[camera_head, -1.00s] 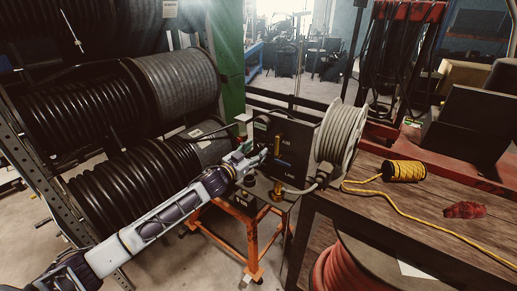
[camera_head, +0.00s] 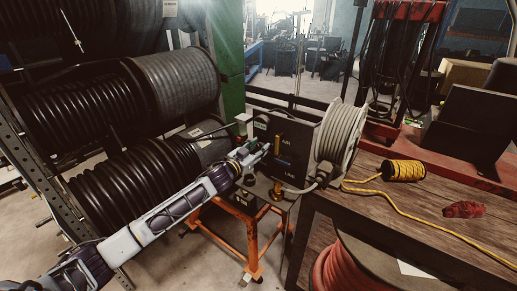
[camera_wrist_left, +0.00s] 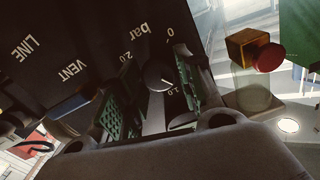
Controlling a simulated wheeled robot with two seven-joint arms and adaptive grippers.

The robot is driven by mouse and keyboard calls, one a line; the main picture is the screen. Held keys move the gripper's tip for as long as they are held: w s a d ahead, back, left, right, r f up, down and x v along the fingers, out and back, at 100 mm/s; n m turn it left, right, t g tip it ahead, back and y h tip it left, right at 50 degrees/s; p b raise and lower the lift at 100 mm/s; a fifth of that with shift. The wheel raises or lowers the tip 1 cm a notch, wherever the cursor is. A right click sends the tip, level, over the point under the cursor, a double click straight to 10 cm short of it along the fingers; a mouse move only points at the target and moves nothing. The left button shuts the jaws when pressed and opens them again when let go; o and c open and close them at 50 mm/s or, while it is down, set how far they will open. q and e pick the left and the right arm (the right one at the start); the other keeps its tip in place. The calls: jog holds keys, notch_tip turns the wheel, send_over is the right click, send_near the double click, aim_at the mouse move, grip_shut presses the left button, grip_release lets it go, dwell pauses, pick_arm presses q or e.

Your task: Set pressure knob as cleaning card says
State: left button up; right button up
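The dark pressure knob (camera_wrist_left: 158,74), with a pale pointer mark, shows in the left wrist view on a black panel (camera_wrist_left: 75,35). The lettering around it reads "bar", 0, 1.0 and 2.0. My left gripper (camera_wrist_left: 155,98) has its two green-padded fingers on either side of the knob, with gaps visible; contact is unclear. In the head view the same gripper (camera_head: 262,152) is at the front of the AIR/LINE panel (camera_head: 297,150) and hides the knob. A small green and white label (camera_head: 262,124) is on that panel, too small to read. My right gripper is out of view.
Brass fittings (camera_head: 277,188) and a red-topped part (camera_head: 243,118) sit close to my gripper. A pale hose reel (camera_head: 340,138) is right of the panel. The wooden bench (camera_head: 430,208) holds yellow cord (camera_head: 404,171) and a red rag (camera_head: 464,209). Black hose reels (camera_head: 85,105) stand left.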

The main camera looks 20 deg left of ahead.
pick_arm(q)
jog(key=c, duration=0.4)
jog(key=shift+c, duration=0.2)
